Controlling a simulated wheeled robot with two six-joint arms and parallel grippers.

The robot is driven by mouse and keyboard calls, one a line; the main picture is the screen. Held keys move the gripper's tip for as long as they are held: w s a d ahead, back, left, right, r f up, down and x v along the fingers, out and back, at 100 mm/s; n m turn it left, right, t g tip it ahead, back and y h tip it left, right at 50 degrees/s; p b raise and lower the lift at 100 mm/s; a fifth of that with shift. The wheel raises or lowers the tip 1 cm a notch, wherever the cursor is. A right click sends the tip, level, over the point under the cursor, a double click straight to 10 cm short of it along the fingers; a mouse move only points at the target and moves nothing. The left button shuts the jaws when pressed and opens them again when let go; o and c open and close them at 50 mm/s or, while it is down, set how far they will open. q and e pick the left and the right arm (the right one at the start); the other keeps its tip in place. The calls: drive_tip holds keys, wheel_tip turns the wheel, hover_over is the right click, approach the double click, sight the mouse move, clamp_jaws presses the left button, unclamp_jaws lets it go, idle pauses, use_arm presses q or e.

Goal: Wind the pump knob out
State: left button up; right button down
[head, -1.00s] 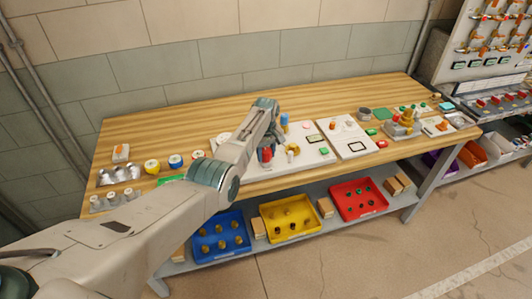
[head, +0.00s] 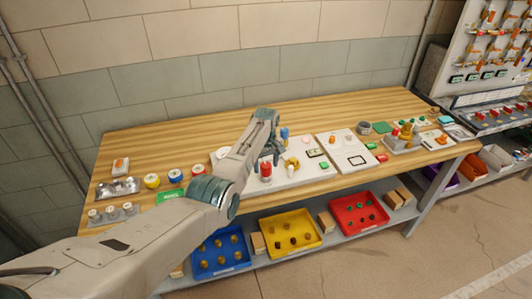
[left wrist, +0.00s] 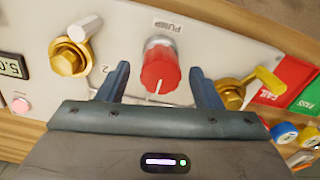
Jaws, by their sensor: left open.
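The pump knob is a red ribbed knob (left wrist: 160,70) with a white line, on a pale panel (left wrist: 215,45) marked PUMP. It also shows in the head view (head: 265,172), just below the fingers of my left gripper (head: 276,152). In the left wrist view my left gripper (left wrist: 160,80) is open, one dark finger on each side of the knob. Gaps show between the fingers and the knob; their height above the panel is hard to tell. My right gripper is not in view.
In the left wrist view a brass fitting with a white lever (left wrist: 70,57) stands left of the knob, and a brass valve with a yellow lever (left wrist: 235,92) stands right, close to a finger. A blue tray (head: 221,256) and a yellow tray (head: 290,233) sit on the lower shelf.

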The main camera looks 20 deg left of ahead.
sight(266, 165)
use_arm(q)
wheel_tip(266, 165, up, 9)
drive_tip(key=shift+r+b, duration=0.1)
drive_tip(key=shift+b, duration=1.15)
